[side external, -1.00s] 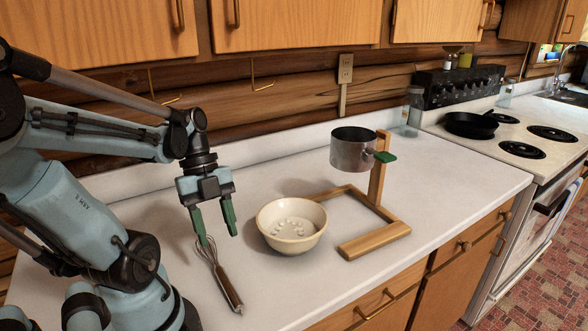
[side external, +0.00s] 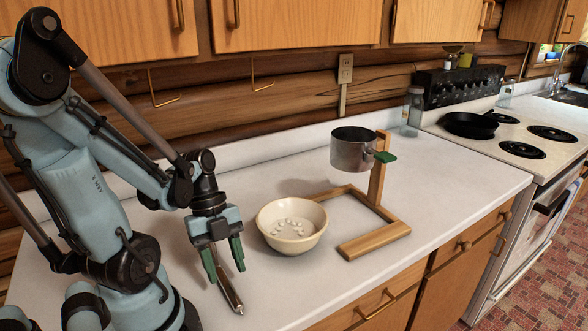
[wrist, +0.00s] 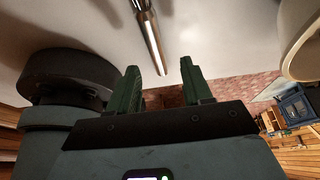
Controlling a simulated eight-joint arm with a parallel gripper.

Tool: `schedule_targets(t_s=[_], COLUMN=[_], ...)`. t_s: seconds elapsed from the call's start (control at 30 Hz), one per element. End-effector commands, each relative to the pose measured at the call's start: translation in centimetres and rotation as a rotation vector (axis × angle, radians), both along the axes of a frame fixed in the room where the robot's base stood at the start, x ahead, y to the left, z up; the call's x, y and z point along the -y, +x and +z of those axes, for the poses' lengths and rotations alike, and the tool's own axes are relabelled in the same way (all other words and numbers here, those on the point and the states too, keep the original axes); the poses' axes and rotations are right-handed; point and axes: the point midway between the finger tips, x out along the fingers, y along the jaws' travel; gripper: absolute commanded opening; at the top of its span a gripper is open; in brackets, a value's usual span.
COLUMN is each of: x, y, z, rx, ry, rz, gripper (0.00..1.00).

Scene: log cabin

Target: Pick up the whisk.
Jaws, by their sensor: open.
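The whisk lies on the white counter, with its brown and metal handle (side external: 231,294) pointing toward the front edge. Its wire head is mostly hidden behind my gripper in the side view. My gripper (side external: 226,274) is open, fingers pointing down, low over the whisk with one finger to each side of it in the picture. In the wrist view the whisk handle (wrist: 151,42) shows just beyond and between the open green fingertips (wrist: 159,66). I cannot tell whether the fingers touch it.
A cream bowl (side external: 270,240) with small white pieces in it stands close to the right of my gripper. Farther right, a metal pot (side external: 352,150) sits raised on a wooden stand (side external: 360,242). The stove (side external: 500,125) holds a black pan (side external: 468,124). The counter's front edge is near.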

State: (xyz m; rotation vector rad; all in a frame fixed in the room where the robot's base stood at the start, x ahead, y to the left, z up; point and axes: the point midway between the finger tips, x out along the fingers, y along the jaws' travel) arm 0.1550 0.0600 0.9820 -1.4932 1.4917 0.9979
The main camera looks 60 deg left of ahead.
Motion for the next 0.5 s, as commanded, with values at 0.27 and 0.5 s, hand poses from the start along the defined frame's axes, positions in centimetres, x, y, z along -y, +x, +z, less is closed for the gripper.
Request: schedule_targets(t_s=[0.27, 0.5], x=[0.7, 1.2], y=[-0.3, -0.2], z=[-1.9, -3.2], rx=[0.001, 0.003], ry=[0.0, -0.001], rz=[-0.001, -0.001], gripper=[0.49, 0.49])
